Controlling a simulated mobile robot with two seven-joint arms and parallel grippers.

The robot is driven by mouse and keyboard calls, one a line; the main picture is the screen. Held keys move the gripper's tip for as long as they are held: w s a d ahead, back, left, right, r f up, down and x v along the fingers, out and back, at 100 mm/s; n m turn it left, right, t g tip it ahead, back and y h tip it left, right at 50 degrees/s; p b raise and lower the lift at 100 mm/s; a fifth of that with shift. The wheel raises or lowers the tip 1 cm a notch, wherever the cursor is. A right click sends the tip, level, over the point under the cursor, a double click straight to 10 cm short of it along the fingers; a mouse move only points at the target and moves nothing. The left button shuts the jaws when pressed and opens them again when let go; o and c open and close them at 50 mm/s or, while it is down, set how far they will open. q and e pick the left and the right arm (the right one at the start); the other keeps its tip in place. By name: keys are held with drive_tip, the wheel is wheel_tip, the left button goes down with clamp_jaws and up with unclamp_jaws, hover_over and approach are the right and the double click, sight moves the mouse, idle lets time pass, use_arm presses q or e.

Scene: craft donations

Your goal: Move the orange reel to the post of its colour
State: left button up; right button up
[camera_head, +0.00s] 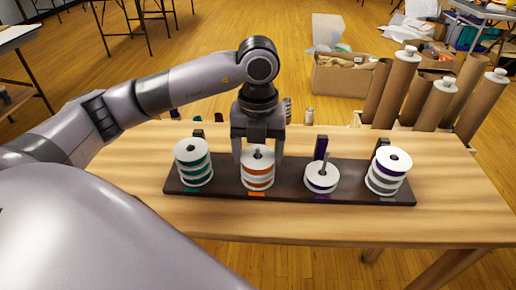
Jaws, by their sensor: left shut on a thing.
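My left gripper (258,160) points down over the second post from the left, its fingers either side of the top of the orange reel stack. It is shut on the top orange reel (257,157). That reel is around the post, whose tip shows at its centre, above more orange reels (257,183). An orange tag (257,194) marks this place on the dark rack (290,184). I cannot tell if the held reel touches the one below. My right gripper is not in view.
Teal reels (193,165) stand stacked to the left. To the right, a low purple reel (322,178) sits around a bare-topped post, then a taller stack of grey-purple reels (388,172). Upright tags stand behind the stacks. The wooden table (250,221) is clear in front.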

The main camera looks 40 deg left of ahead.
use_arm(q)
drive_tip(key=shift+f, duration=0.45)
drive_tip(key=o, duration=1)
drive_tip(key=shift+o, duration=0.2)
wheel_tip(320, 180, up, 7)
drive_tip(key=shift+r+p, duration=0.15)
drive_tip(key=shift+p, duration=0.25)
